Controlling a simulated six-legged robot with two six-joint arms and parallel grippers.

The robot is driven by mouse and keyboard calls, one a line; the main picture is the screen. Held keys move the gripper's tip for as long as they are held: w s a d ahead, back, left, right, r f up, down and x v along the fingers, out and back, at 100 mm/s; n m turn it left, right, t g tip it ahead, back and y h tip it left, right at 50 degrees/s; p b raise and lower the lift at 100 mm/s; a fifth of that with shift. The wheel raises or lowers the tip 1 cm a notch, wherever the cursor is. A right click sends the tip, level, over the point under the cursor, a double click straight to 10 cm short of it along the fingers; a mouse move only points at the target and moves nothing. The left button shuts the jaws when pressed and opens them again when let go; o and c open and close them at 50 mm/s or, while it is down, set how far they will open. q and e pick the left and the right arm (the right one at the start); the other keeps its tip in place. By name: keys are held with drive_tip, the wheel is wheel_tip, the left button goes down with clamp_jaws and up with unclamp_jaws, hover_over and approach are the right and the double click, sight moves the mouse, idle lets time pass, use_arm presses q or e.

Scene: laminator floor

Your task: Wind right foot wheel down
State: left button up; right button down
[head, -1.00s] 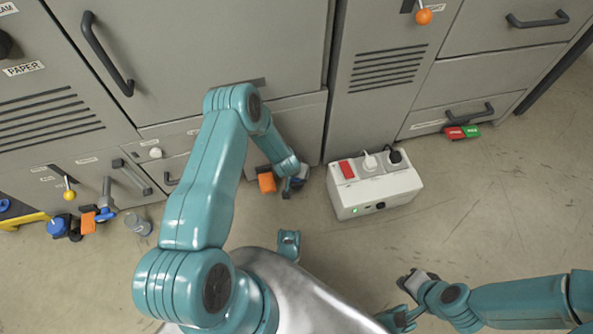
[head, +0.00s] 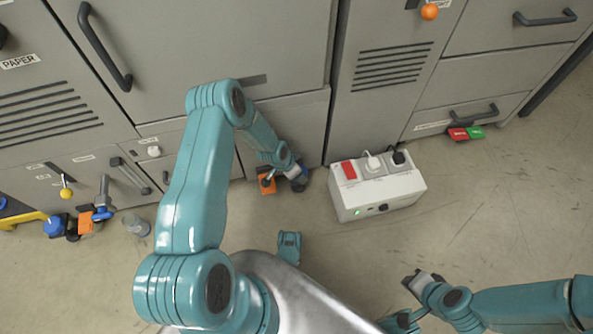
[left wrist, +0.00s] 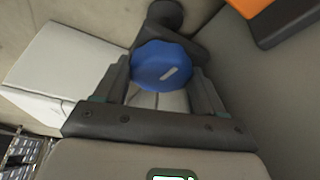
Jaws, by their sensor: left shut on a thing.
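The right foot wheel (left wrist: 162,66) is a blue knob with a pale mark on its top. In the left wrist view it sits between the two fingers of my left gripper (left wrist: 160,82), which is shut on it. A dark foot part (left wrist: 165,14) shows beyond the wheel. My right gripper (head: 412,283) is over bare floor at the lower right, away from the cabinet; its jaw opening is too small to read.
An orange block (head: 267,186) lies beside my left gripper. A white power box (head: 352,208) with plugs stands close to its right. Another blue wheel (head: 55,227) and orange block (head: 86,222) are at the far left, near a glass jar (head: 136,225).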

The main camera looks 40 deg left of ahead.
idle(0.6)
use_arm(q)
drive_tip(key=o, duration=1)
drive_tip(key=shift+w+a, duration=0.1)
drive_tip(key=shift+a, duration=0.1)
